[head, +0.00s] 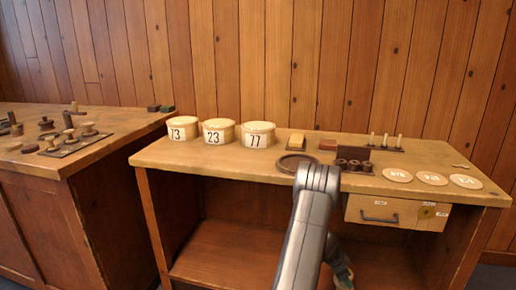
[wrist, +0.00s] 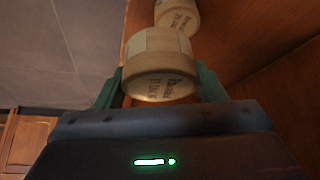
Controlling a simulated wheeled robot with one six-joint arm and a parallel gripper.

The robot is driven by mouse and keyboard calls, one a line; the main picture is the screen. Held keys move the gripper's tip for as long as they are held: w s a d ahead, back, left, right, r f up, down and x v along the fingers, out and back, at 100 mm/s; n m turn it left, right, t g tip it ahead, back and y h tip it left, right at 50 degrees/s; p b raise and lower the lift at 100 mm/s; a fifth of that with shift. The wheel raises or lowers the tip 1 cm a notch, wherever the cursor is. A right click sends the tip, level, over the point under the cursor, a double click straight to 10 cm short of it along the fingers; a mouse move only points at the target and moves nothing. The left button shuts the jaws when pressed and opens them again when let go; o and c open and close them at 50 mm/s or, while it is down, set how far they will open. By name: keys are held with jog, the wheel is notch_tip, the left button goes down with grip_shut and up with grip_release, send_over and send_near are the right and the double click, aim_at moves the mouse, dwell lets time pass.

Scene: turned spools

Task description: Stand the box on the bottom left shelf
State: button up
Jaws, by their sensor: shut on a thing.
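In the wrist view a round, pale wooden box (wrist: 158,72) with printed lettering sits between the two teal fingers of my gripper (wrist: 160,86). The gripper is shut on it. In the head view my arm reaches down in front of the bench, and only part of the gripper end (head: 343,276) shows, low under the bench top. The held box cannot be made out there. The bottom shelf (head: 222,250) of the bench is partly visible, bare at its left; my arm hides some of it.
A second pale, lettered round box (wrist: 180,16) is beyond the held one, close to brown wood (wrist: 265,45). The bench top holds numbered tubs (head: 218,132), a round tray (head: 290,163) and pale discs (head: 432,178). A drawer (head: 385,212) hangs at right.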

jog(key=a+r+n+t+y, duration=0.1)
jog(key=a+r+n, duration=0.4)
jog(key=a, duration=0.5)
jog(key=s+a+r+n+t+y, duration=0.1)
jog(key=a+r+n+t+y, duration=0.1)
jog(key=a+r+n, duration=0.4)
jog(key=s+a+r+n+t+y, duration=0.1)
jog(key=a+r+n+t+y, duration=0.1)
jog(key=a+r+n, duration=0.3)
jog(key=shift+a+r+y, duration=0.5)
jog(key=shift+a+r, duration=1.5)
jog(key=shift+a, duration=3.7)
jog(key=shift+s+f, duration=0.1)
jog(key=shift+s, duration=0.1)
notch_tip(320, 180, up, 30)
jog(key=s+p, duration=0.1)
jog(key=p, duration=2.9)
jog(key=shift+p, duration=0.35)
jog(key=shift+d, duration=0.1)
